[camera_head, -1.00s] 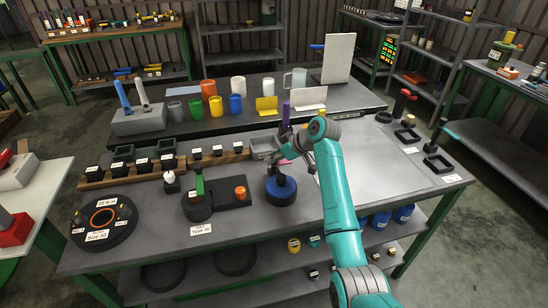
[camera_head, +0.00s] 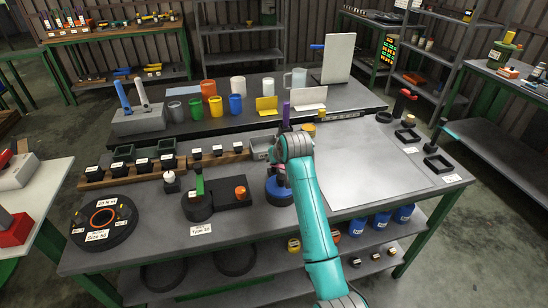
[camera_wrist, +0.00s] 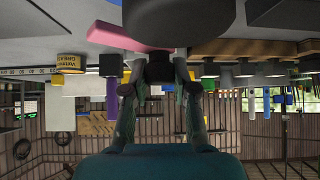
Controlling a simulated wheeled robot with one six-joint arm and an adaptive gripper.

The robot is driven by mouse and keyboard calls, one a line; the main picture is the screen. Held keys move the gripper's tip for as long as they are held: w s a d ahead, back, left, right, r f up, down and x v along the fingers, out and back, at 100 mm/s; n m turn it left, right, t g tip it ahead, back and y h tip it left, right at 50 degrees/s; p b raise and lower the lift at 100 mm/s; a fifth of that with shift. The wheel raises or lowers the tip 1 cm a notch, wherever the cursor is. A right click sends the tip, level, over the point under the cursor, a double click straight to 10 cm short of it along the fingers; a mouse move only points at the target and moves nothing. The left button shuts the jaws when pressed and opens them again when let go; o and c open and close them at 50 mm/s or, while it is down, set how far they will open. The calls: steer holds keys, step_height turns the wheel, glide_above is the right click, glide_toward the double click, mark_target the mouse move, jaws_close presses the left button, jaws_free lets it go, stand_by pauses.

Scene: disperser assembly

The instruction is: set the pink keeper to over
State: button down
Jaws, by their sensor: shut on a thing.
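The pink keeper (camera_wrist: 115,37) shows in the wrist view as a flat pink bar running from upper left towards my fingertips, against a large dark rounded part (camera_wrist: 172,20). My gripper (camera_wrist: 158,72) is shut at the bar's inner end; the dark gripped spot is partly hidden by the fingers. In the head view my gripper (camera_head: 279,164) is over the blue round unit (camera_head: 280,192) on the bench, and my wrist covers most of that spot. The keeper cannot be made out clearly there.
A purple upright piece (camera_head: 286,112) stands just behind my gripper. A grey box (camera_head: 260,148) is close on its left. A dark fixture with a green tab (camera_head: 199,186) stands further left. The pale sheet (camera_head: 375,170) on the right is clear.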

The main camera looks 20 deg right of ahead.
steer(key=m+g+h, duration=0.1)
steer(key=m+h, duration=0.3)
steer(key=m, duration=0.2)
steer(key=shift+h, duration=0.4)
steer(key=shift+m+g+h, duration=0.8)
steer(key=shift+m+h, duration=0.4)
steer(key=shift+m, duration=0.8)
steer(key=c, duration=0.9)
jaws_free()
steer(key=v, duration=1.2)
